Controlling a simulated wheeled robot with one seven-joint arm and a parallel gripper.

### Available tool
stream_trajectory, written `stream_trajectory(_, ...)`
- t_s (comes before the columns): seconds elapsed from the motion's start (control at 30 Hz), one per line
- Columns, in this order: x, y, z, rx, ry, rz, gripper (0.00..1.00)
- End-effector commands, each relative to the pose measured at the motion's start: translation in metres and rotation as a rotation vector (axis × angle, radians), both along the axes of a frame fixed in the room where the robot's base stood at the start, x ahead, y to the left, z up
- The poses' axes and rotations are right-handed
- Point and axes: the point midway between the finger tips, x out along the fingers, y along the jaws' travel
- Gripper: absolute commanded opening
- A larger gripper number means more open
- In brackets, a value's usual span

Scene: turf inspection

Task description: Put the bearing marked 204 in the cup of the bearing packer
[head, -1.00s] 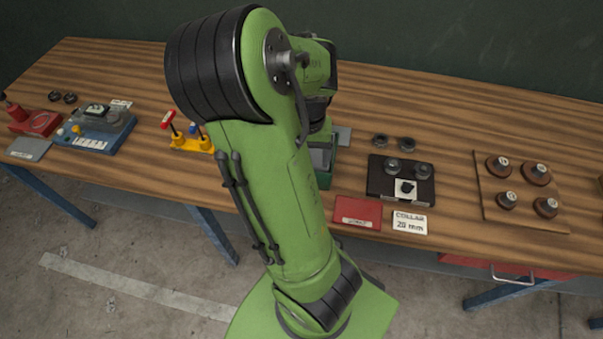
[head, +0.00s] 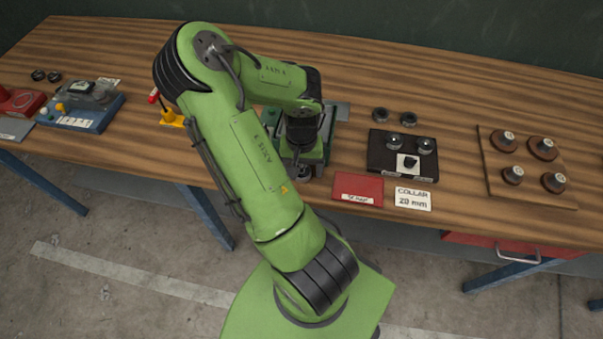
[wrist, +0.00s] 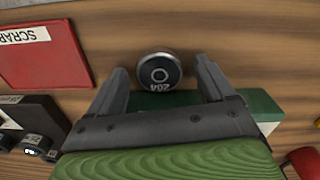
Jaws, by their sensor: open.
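My gripper (wrist: 160,66) is open, with one finger on each side of the bearing and gaps between. In the head view the arm largely hides this spot. I cannot tell for sure which is the bearing packer.
A red scrap tray (head: 357,184) and a collar card (head: 413,199) lie right of my arm. Beyond are a black fixture (head: 380,153) and a board (head: 490,173) with knobs. A yellow stand (head: 171,119) with red-handled tools is left of my arm.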

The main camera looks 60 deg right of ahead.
Motion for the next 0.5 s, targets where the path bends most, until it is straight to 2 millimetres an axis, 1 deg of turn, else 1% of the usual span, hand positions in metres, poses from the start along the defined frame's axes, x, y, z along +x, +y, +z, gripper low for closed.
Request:
stream_trajectory(0.13, 0.0001, 0.0000, 0.0014, 0.000, -0.001, 0.000, 0.82)
stream_trajectory(0.17, 0.0002, 0.0000, 0.0015, 0.000, -0.001, 0.000, 0.79)
stream_trajectory(0.5, 0.0002, 0.0000, 0.0017, 0.001, -0.001, 0.000, 0.27)
